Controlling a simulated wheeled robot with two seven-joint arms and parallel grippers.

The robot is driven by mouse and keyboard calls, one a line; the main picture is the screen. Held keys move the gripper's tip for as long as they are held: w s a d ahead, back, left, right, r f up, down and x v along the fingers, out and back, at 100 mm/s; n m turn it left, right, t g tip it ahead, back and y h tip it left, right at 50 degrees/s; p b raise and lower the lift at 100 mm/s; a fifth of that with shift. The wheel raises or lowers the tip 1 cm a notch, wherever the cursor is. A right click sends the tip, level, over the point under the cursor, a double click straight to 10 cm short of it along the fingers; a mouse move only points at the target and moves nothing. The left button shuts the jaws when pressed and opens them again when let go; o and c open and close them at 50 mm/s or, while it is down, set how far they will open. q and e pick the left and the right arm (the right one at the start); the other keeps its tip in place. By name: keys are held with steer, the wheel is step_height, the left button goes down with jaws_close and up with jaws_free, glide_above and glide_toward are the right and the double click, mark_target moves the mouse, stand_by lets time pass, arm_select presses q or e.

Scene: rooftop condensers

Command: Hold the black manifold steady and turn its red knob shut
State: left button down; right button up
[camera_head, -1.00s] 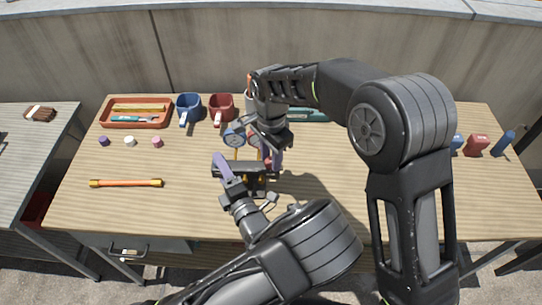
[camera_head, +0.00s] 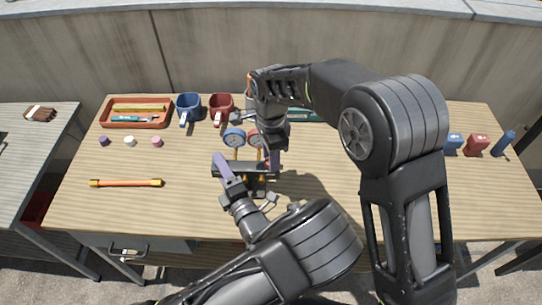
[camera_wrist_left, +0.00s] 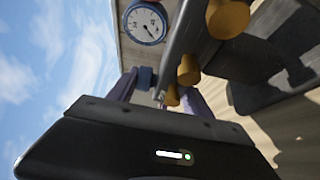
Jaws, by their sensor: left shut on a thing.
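The black manifold (camera_head: 250,168) lies near the middle of the wooden bench, with a blue-rimmed gauge (camera_head: 234,137) and a red-rimmed gauge (camera_head: 254,134) behind it. My left gripper (camera_head: 221,162) is shut on the manifold's left end. My right gripper (camera_head: 274,162) points down at the manifold's right end; only a purple finger shows clearly. The red knob is hidden there, so I cannot tell whether the jaws hold it. In the left wrist view, the manifold's dark body (camera_wrist_left: 187,42) shows with brass fittings (camera_wrist_left: 189,69), a gauge (camera_wrist_left: 145,22) and a blue knob (camera_wrist_left: 147,77).
An orange tray (camera_head: 107,122), a blue mug (camera_head: 188,107) and a red mug (camera_head: 221,107) stand at the back left. Several small caps and an orange bar (camera_head: 126,183) lie left. Blue and red items stand far right.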

steer(key=o, duration=0.5)
steer(key=shift+c, duration=0.2)
step_height(320, 180, up, 12)
stand_by(0.4)
